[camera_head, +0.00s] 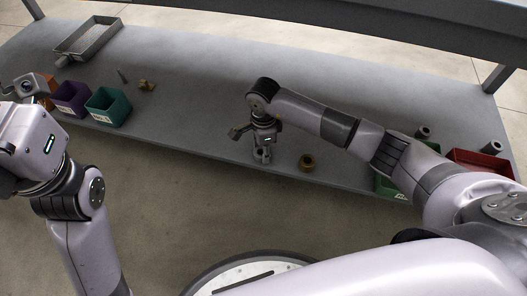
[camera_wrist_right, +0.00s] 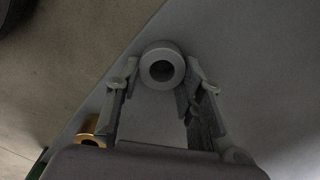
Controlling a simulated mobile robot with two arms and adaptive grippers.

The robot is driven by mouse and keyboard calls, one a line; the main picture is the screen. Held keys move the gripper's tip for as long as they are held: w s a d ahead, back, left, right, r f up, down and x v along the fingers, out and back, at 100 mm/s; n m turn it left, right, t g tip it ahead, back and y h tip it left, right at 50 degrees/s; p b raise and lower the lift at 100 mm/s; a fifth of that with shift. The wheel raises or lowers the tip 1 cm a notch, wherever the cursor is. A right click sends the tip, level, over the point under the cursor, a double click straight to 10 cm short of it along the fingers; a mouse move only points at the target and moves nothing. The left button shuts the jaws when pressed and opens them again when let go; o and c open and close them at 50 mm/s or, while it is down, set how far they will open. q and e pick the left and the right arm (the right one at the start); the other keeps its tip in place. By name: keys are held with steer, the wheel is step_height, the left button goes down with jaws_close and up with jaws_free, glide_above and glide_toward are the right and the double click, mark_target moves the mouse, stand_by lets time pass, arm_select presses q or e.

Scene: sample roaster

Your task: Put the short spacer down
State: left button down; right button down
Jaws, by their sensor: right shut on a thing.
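The short spacer, a grey ring with a dark round hole, shows in the right wrist view (camera_wrist_right: 162,66). It sits between the fingertips of my right gripper (camera_wrist_right: 160,88), which is shut on it. In the head view my right gripper (camera_head: 262,155) points down over the front part of the grey table (camera_head: 200,75). The spacer is small and mostly hidden there, and I cannot tell whether it touches the table. My left arm comes in at the left, but its fingers do not show.
A brass ring (camera_head: 306,161) stands just right of my right gripper, near the table's front edge. Grey cylinders (camera_head: 423,132), a green bin (camera_head: 392,188) and a red bin (camera_head: 482,161) are at the right. Purple (camera_head: 70,98) and teal bins (camera_head: 108,106) and a metal tray (camera_head: 88,38) are at the left.

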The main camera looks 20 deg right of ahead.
steer(key=shift+f, duration=0.15)
steer(key=c, duration=1.1)
jaws_free()
